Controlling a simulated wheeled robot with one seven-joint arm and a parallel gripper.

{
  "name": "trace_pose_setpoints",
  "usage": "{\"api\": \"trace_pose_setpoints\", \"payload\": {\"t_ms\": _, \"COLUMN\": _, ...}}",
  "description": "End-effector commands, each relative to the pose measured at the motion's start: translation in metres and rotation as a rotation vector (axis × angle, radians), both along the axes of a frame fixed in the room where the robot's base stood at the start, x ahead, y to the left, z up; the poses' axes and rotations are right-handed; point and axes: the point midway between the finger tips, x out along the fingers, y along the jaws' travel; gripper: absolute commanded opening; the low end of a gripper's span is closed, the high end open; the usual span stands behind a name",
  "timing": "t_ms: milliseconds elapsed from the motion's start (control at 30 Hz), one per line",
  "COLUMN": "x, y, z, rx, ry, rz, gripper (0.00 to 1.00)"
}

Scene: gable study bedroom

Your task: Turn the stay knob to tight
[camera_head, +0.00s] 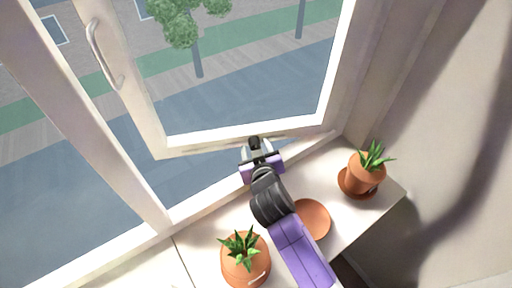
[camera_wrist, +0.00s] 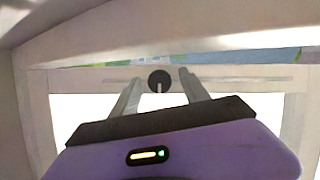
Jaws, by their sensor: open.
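The stay knob is a small round black knob (camera_wrist: 160,80) with a pale line on it pointing down toward my gripper in the wrist view. It sits on a pale rail at the bottom of the open window sash (camera_head: 240,132). In the head view the dark knob (camera_head: 254,142) shows right at my fingertips. My gripper (camera_head: 256,150) is open, and its two grey fingers (camera_wrist: 157,85) point at the knob, one to each side of it. I cannot tell whether either finger touches it.
A potted plant (camera_head: 245,262) stands on the sill left of my arm. Another potted plant (camera_head: 366,172) stands to the right on a saucer. An empty terracotta saucer (camera_head: 312,219) lies beside my arm. A window handle (camera_head: 103,55) is on the sash at upper left.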

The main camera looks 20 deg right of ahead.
Motion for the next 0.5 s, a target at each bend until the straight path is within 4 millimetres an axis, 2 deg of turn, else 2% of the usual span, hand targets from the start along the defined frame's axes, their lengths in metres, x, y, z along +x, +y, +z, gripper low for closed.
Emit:
{"api": "trace_pose_setpoints", "payload": {"t_ms": 167, "x": 0.0000, "y": 0.0000, "z": 0.0002, "rx": 0.000, "ry": -0.001, "rz": 0.000, "gripper": 0.53}}
{"api": "trace_pose_setpoints", "payload": {"t_ms": 433, "x": -0.0001, "y": 0.0003, "z": 0.0003, "rx": 0.000, "ry": -0.001, "rz": 0.001, "gripper": 0.00}}
{"api": "trace_pose_setpoints", "payload": {"t_ms": 500, "x": -0.0001, "y": 0.0004, "z": 0.0003, "rx": 0.000, "ry": -0.001, "rz": 0.001, "gripper": 0.00}}
